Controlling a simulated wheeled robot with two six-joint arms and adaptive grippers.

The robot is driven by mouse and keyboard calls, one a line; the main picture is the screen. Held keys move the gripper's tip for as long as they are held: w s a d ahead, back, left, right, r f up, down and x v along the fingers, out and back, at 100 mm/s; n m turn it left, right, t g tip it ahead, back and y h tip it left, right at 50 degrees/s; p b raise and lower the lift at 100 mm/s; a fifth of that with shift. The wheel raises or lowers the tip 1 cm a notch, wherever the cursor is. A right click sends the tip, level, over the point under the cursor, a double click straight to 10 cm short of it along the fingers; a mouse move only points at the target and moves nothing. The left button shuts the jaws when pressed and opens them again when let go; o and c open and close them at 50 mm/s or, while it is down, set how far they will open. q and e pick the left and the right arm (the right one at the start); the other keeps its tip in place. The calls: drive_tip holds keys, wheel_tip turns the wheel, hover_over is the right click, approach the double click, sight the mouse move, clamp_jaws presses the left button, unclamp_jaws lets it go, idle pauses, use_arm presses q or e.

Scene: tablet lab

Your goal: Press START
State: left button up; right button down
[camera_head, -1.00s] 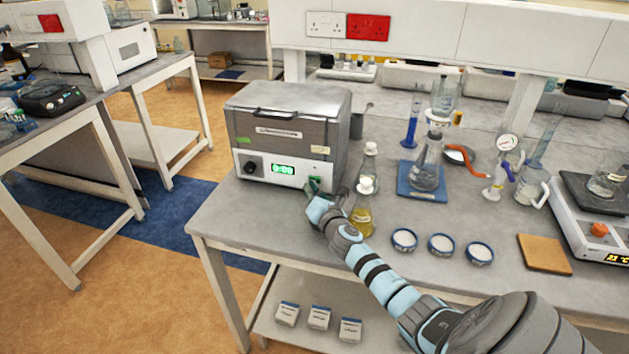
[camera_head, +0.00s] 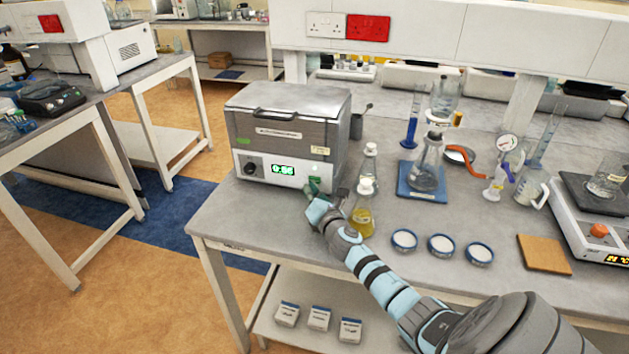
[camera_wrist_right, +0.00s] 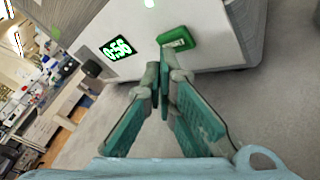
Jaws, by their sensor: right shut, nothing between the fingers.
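The grey and white box-shaped machine (camera_head: 287,132) stands at the left end of the bench. Its green-lit display (camera_head: 284,169) reads 0:56, which is also clear in the right wrist view (camera_wrist_right: 117,49). The green START button (camera_wrist_right: 177,39) is on its front panel, at the right of the display. My right gripper (camera_head: 317,190) is shut and empty, low in front of this button. In the right wrist view its fingertips (camera_wrist_right: 164,70) point at the panel just below the button; I cannot tell whether they touch it. My left gripper is not in view.
A flask of yellow liquid (camera_head: 362,217) and a clear bottle (camera_head: 370,165) stand close on the right of my gripper. Several small round dishes (camera_head: 441,244) lie farther right. A blue mat (camera_head: 411,193) bears a flask. The bench front edge is near.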

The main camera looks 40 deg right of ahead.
drive_tip(key=shift+s+a, duration=0.25)
drive_tip(key=shift+a, duration=0.05)
drive_tip(key=shift+s+a+p, duration=0.35)
drive_tip(key=shift+s+a, duration=0.35)
drive_tip(key=shift+a, duration=0.35)
drive_tip(key=shift+s+a+p, duration=0.35)
drive_tip(key=shift+s+a, duration=0.35)
drive_tip(key=shift+a, duration=0.3)
